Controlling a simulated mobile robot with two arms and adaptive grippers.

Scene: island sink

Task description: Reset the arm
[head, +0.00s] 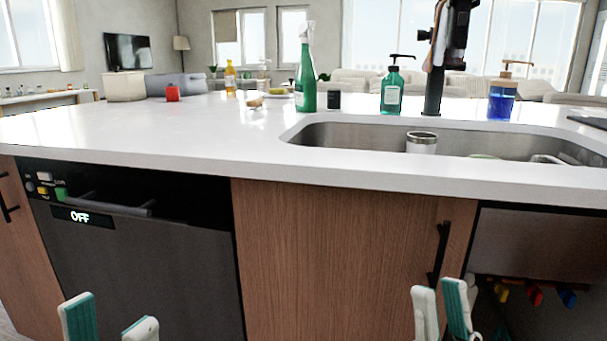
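My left gripper (109,325) is at the bottom left, in front of the dark dishwasher front. Its two white fingers with teal pads stand apart with nothing between them. My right gripper (440,308) is at the bottom, right of the middle, in front of the wooden cabinet door and its black handle. Its fingertips show a narrow gap, a teal pad is visible, and nothing is held. Both grippers appear below the countertop's front edge in the picture. The rest of both arms is out of view.
The white island countertop (150,136) holds a green spray bottle (306,80), a teal soap bottle (391,93) and a blue soap bottle (502,98). A cup (422,143) stands in the sink (350,137). The dishwasher (140,260) and the cabinet door (330,250) are shut.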

